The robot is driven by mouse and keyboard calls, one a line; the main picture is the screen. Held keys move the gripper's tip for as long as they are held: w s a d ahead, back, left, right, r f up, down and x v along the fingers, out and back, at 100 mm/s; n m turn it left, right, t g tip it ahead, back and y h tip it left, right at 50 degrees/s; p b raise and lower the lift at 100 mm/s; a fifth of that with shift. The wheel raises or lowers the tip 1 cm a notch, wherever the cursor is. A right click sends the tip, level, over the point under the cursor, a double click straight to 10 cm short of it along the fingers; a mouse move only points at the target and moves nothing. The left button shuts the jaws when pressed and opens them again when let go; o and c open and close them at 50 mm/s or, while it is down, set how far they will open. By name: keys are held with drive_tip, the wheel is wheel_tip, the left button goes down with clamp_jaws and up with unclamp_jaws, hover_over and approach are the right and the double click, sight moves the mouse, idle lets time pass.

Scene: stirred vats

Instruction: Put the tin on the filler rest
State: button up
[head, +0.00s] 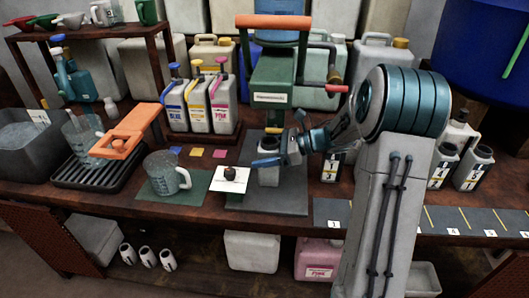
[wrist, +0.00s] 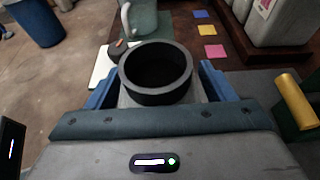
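The tin is a pale container with a wide dark rim; in the head view its body (head: 268,177) is upright over the dark grey plate. In the wrist view its open mouth (wrist: 155,75) looks dark inside. My gripper (head: 267,153) has its blue fingers on either side of the tin, below the rim, and appears shut on it; it also shows in the wrist view (wrist: 157,88). The green filler (head: 272,85), with an orange top bar, stands behind. The dark grey plate (head: 285,202) at its foot seems to be the filler rest. Whether the tin touches it is unclear.
A white card (head: 222,186) with a black knobbed lid (head: 232,174) lies just left of the tin. A measuring jug (head: 163,175) stands on a green mat further left. Three jugs (head: 199,103) stand behind. Numbered dark mats (head: 400,216) line the right front edge.

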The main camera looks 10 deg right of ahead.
drive_tip(key=shift+r, duration=0.1)
drive_tip(key=shift+d+r, duration=0.1)
drive_tip(key=shift+d, duration=0.05)
drive_tip(key=v, duration=1.1)
drive_tip(key=shift+d+p, duration=0.25)
drive_tip(key=shift+p, duration=0.05)
drive_tip(key=shift+s+r, duration=0.1)
drive_tip(key=shift+s, duration=0.05)
idle(1.4)
